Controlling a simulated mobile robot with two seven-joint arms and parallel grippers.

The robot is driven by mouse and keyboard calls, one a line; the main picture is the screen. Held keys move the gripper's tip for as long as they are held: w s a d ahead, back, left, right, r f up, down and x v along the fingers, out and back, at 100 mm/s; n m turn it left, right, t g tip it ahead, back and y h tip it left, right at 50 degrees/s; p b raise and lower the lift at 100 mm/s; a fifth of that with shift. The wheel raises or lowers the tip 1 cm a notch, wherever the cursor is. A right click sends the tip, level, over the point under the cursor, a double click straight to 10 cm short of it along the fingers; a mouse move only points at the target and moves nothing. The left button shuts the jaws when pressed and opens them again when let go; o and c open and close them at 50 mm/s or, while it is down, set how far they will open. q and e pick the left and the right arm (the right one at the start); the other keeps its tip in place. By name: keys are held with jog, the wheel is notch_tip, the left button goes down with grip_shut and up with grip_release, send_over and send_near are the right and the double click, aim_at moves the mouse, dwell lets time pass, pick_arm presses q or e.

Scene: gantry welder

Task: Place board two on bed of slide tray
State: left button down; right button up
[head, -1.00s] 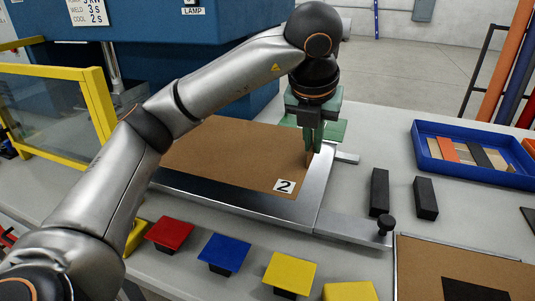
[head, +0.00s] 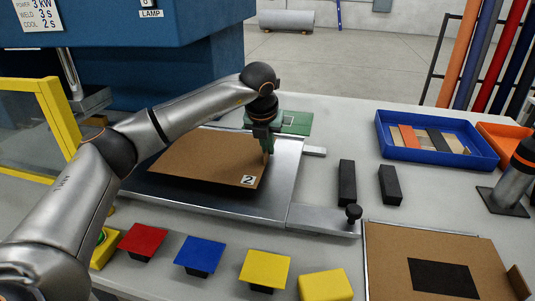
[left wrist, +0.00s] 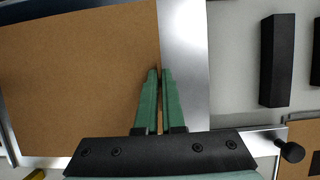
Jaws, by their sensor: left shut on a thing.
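Board two (head: 200,165) is a brown panel with a white "2" label at its near right corner. My left gripper (head: 267,153) is shut on its right edge, and the green fingers (left wrist: 156,75) pinch that edge in the left wrist view. The board is over the silver slide tray (head: 285,185), slightly askew to it, with tray metal showing along the right and front. I cannot tell whether its underside touches the bed. The board (left wrist: 80,75) fills the left of the left wrist view. My right gripper is out of view.
Two black blocks (head: 347,183) stand right of the tray, near a black knob (head: 354,212). A blue bin (head: 440,150) is at the back right. Red (head: 142,240), blue (head: 200,255) and yellow (head: 265,270) plates line the front. A brown panel (head: 385,250) lies front right.

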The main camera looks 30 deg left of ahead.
pick_arm(q)
jog(key=shift+f, duration=1.25)
jog(key=c, duration=1)
grip_release()
jog(key=shift+c, duration=0.2)
jog(key=v, duration=1.2)
